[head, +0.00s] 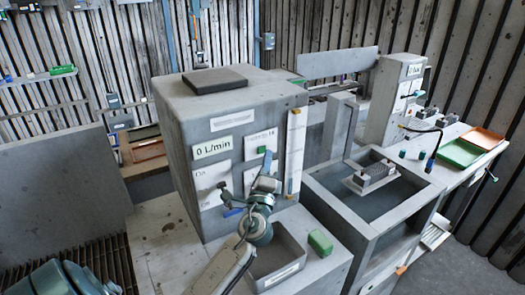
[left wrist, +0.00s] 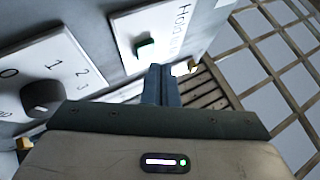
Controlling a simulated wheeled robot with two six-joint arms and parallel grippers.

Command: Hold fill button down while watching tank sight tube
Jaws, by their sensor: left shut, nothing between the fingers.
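The grey tank housing (head: 185,130) stands in the middle of the head view, with a "0 L/min" display (head: 213,147) on its front. A tall pale strip that looks like the sight tube (head: 296,150) runs down the front's right edge; I cannot read a level in it. The green fill button (head: 262,149) is on a white panel; it also shows in the left wrist view (left wrist: 145,47), on a panel lettered "HOLD". My left gripper (head: 267,160) is shut and empty, its fingertips (left wrist: 160,72) close beside the button. Contact cannot be told.
A black knob (left wrist: 43,97) with a numbered dial sits left of my left gripper in the wrist view. An open grey bin (head: 278,262) and a green block (head: 320,242) are below the housing. A deep grey basin (head: 410,205) stands to the right.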

